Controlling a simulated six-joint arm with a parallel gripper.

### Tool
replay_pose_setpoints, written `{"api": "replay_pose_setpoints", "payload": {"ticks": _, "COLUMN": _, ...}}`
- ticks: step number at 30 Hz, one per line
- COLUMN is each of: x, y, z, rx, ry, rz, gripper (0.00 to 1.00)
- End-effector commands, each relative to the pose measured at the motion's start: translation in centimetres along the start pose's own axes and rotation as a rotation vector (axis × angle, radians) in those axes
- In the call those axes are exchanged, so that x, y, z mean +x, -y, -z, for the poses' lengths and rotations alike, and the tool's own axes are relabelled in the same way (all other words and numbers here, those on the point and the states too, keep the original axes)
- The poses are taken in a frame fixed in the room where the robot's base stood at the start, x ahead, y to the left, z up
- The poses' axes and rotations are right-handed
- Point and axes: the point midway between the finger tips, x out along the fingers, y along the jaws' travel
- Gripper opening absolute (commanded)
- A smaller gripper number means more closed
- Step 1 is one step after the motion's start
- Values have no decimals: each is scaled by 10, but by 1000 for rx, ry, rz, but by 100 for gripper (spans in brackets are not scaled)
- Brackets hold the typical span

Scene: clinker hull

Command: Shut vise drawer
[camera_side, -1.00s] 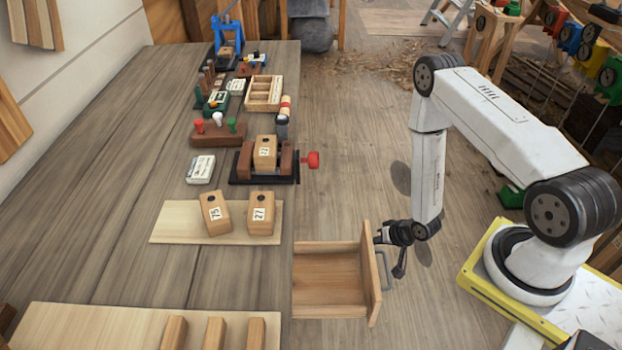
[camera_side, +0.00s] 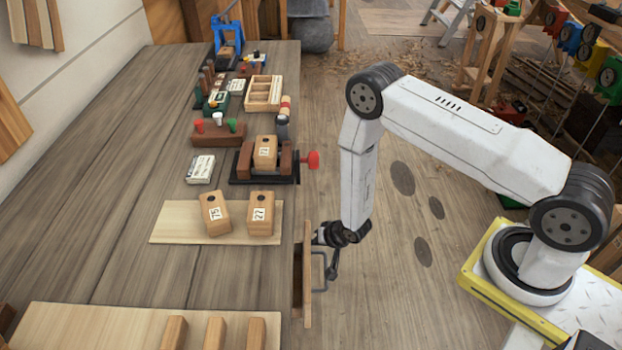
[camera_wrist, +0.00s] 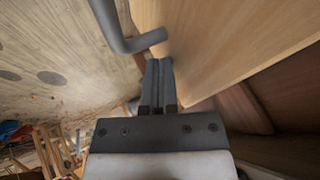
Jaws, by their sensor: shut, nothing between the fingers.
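The wooden drawer (camera_side: 308,275) at the bench's right edge is nearly shut, its front panel standing a short way out from the edge. A grey bar handle (camera_side: 322,270) is on its outer face; the handle also shows in the wrist view (camera_wrist: 128,40). My gripper (camera_side: 318,238) is shut and empty, with its tips at the drawer front near the handle's far end. In the wrist view, my closed fingers (camera_wrist: 158,65) point at the pale drawer front (camera_wrist: 220,45); whether they touch it is hard to tell. The vise (camera_side: 265,160) with a red knob holds a numbered block on the bench.
Two numbered blocks (camera_side: 238,213) stand on a pale board beside the drawer. A wooden tray (camera_side: 264,93), pegs and small tools sit farther back on the bench. The floor (camera_side: 400,270) right of the drawer is clear up to my base.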

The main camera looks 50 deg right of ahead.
Motion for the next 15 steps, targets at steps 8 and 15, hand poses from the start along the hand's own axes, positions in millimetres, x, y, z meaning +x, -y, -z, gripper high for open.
{"api": "replay_pose_setpoints", "payload": {"ticks": 8, "x": 15, "y": 29, "z": 0, "rx": 0, "ry": 0, "rz": 1, "gripper": 0}}
{"api": "replay_pose_setpoints", "payload": {"ticks": 15, "x": 18, "y": 34, "z": 0, "rx": -3, "ry": 0, "rz": 3, "gripper": 0}}
